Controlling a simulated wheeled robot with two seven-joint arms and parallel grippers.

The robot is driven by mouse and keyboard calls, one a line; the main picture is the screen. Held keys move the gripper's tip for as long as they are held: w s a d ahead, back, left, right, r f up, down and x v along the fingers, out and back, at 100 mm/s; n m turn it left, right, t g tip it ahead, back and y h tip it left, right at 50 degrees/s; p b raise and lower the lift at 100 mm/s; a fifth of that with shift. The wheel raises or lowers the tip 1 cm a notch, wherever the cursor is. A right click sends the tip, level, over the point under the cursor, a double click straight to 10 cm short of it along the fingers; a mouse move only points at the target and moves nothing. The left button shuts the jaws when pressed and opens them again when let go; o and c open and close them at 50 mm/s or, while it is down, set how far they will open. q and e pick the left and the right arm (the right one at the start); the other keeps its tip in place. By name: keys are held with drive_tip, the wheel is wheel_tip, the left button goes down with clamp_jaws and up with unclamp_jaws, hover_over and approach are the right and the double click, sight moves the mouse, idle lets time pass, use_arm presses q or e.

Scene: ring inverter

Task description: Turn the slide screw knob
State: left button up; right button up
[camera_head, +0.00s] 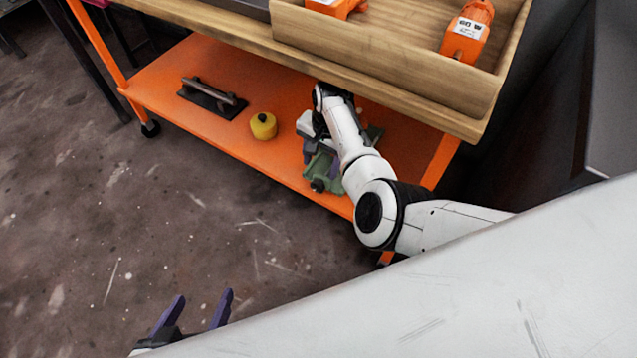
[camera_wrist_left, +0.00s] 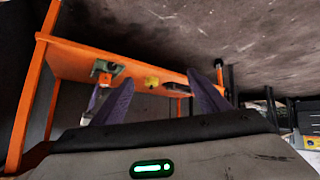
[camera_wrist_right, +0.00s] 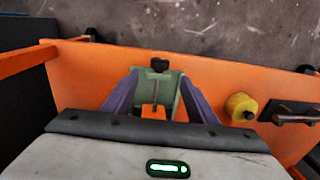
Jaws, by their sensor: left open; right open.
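A green vise-like device (camera_head: 322,168) sits on the orange lower shelf, partly hidden by my right arm in the head view. Its black knob (camera_head: 319,186) faces the shelf's front edge. In the right wrist view the green body (camera_wrist_right: 155,88) lies between the open fingers of my right gripper (camera_wrist_right: 158,75), and the knob (camera_wrist_right: 160,64) shows just beyond the fingertips. I cannot tell whether the fingers touch the device. My left gripper (camera_head: 203,298) is open and empty above the floor, away from the cart. The device (camera_wrist_left: 107,68) also shows small in the left wrist view.
A yellow round object (camera_head: 263,126) and a dark plate with a bar handle (camera_head: 212,97) stand on the orange shelf (camera_head: 150,92). The wooden upper tray (camera_head: 400,75) with orange parts overhangs my right arm. The floor in front is clear.

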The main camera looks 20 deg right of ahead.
sight(318, 183)
drive_tip(key=shift+a+f+b, duration=0.1)
drive_tip(key=shift+f+b, duration=0.25)
drive_tip(key=shift+f, duration=0.1)
drive_tip(key=f+b, duration=0.2)
drive_tip(key=b, duration=0.1)
drive_tip(key=f+b, duration=0.5)
drive_tip(key=shift+w+a+f+b, duration=0.2)
drive_tip(key=shift+w+b, duration=0.1)
drive_tip(key=shift+b, duration=0.1)
drive_tip(key=shift+f+b, duration=0.65)
drive_tip(key=shift+b, duration=0.15)
drive_tip(key=shift+f+b, duration=0.25)
drive_tip(key=shift+b, duration=0.1)
use_arm(q)
drive_tip(key=w+d+f+m+g+h, duration=0.1)
drive_tip(key=w+d+f+h, duration=0.1)
drive_tip(key=d, duration=0.4)
drive_tip(key=shift+w+f+m+h, duration=0.25)
drive_tip(key=shift+m+h, duration=0.05)
drive_tip(key=shift+h, duration=0.1)
drive_tip(key=shift+d, duration=0.1)
